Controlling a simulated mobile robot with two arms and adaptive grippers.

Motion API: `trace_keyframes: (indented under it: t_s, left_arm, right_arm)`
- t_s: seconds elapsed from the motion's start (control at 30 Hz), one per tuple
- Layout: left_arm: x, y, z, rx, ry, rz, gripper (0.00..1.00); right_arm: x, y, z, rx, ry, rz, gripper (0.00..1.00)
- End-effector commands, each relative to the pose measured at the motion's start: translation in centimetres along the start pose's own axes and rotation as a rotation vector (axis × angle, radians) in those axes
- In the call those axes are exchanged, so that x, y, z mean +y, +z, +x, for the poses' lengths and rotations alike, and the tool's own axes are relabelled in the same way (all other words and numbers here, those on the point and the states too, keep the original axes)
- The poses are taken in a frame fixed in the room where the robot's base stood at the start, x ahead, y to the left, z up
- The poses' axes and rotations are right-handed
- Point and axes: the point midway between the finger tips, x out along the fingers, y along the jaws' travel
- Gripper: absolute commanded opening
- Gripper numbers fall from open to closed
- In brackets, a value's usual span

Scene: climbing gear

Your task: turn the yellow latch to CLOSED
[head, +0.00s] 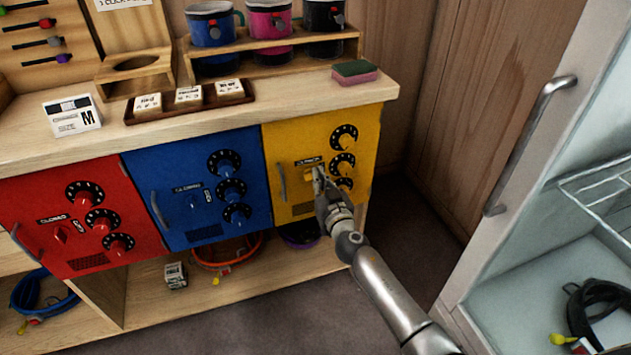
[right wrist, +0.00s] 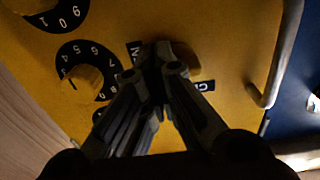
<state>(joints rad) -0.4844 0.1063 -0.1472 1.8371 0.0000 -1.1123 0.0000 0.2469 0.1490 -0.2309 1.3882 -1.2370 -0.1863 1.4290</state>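The yellow door (head: 276,148) is at the right end of the row of cabinet doors. Its yellow latch (head: 309,176) sits below a black label, left of the dials. In the right wrist view, part of the latch (right wrist: 188,62) shows just right of my fingertips, and the rest is hidden behind them. My right gripper (head: 320,178) is at the latch's right end; its fingers (right wrist: 165,58) come together at the tips. I see nothing held between them. Contact with the latch is not clear. The label's full text is covered. My left gripper is not in view.
Black numbered dials (head: 343,137) sit right of the latch, and a grey bar handle (head: 282,182) is on its left. Blue (head: 178,172) and red (head: 60,205) doors are further left. A glass-fronted cabinet with a handle (head: 530,140) stands right. A sponge (head: 355,72) lies on the counter above.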

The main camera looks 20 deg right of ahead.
Motion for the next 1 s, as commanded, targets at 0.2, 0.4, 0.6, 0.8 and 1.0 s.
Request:
trace_keyframes:
  t_s: [0.2,0.4,0.6,0.8,1.0]
  left_arm:
    - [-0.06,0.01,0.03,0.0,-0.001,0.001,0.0]
    - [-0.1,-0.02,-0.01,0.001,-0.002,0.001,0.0]
    - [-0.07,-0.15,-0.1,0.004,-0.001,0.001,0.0]
    - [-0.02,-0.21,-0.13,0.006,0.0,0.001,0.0]
    - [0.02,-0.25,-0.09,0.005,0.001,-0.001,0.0]
  right_arm:
    - [-1.48,0.4,-0.24,-0.005,-0.03,0.006,0.03]
    - [-1.2,0.37,-0.2,-0.005,-0.025,0.004,0.29]
    - [-1.06,0.36,-0.19,-0.005,-0.022,0.003,0.55]
    - [-1.04,0.29,-0.17,-0.004,-0.022,0.003,0.55]
    - [-1.02,0.28,-0.51,-0.003,-0.022,0.003,0.55]
